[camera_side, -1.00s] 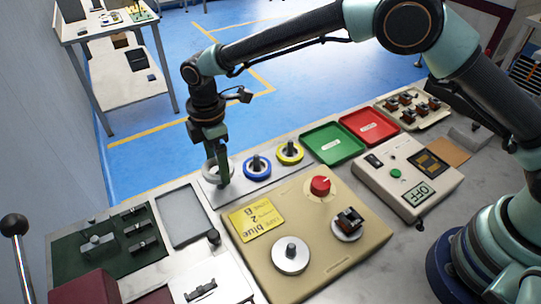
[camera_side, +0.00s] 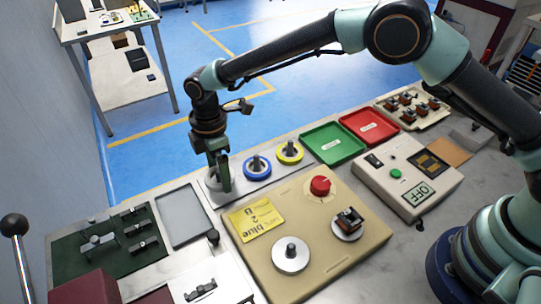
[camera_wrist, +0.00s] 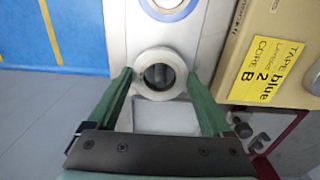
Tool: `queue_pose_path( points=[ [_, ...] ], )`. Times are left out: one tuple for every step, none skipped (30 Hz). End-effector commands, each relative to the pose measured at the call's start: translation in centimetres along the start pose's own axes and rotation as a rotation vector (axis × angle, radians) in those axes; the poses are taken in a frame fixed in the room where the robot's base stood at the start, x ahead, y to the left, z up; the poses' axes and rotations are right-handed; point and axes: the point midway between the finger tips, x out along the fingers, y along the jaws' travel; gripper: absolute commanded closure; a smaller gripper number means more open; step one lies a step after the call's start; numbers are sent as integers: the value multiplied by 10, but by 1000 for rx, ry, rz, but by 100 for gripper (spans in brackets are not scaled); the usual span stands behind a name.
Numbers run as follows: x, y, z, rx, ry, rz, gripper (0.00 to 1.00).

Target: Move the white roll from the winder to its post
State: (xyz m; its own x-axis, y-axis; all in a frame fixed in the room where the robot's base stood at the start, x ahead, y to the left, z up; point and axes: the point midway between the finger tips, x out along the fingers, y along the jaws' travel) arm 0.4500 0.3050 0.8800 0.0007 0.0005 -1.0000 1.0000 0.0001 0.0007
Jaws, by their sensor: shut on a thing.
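The white roll (camera_wrist: 142,73) sits between the two green fingers of my gripper (camera_wrist: 160,78), which is shut on it. In the wrist view the roll lies flat at the near end of the pale strip, with a dark round shape inside its hole. In the side view my gripper (camera_side: 221,180) is low at the strip's left end and hides most of the roll. Whether the roll rests fully on the strip I cannot tell. The beige winder (camera_side: 265,222) has a bare silver disc with a short spindle (camera_side: 290,256).
On the strip, a blue roll (camera_side: 257,175) and a yellow roll (camera_side: 290,159) stand right of my gripper. A green tray (camera_side: 333,151) and a red tray (camera_side: 369,130) lie beyond them. The winder also carries a red knob (camera_side: 320,186) and a dark coil part (camera_side: 348,220).

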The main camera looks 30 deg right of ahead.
Motion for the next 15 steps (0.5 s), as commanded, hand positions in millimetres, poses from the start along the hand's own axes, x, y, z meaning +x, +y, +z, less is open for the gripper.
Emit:
queue_pose_path(
  points=[
    [2,0,0,0,0,0,70],
    [2,0,0,0,0,0,70],
    [4,0,0,0,0,-1,70],
    [4,0,0,0,0,-1,70],
    [5,0,0,0,-1,-1,70],
    [6,0,0,0,-1,-1,70],
    [7,0,0,0,-1,-1,70],
    [8,0,0,0,-1,-1,70],
    [9,0,0,0,-1,-1,70],
    [10,0,0,0,-1,-1,70],
    [11,0,0,0,0,-1,70],
    [12,0,0,0,0,0,70],
    [12,0,0,0,0,0,70],
    [13,0,0,0,0,0,70],
    [14,0,0,0,0,0,70]
  ],
)
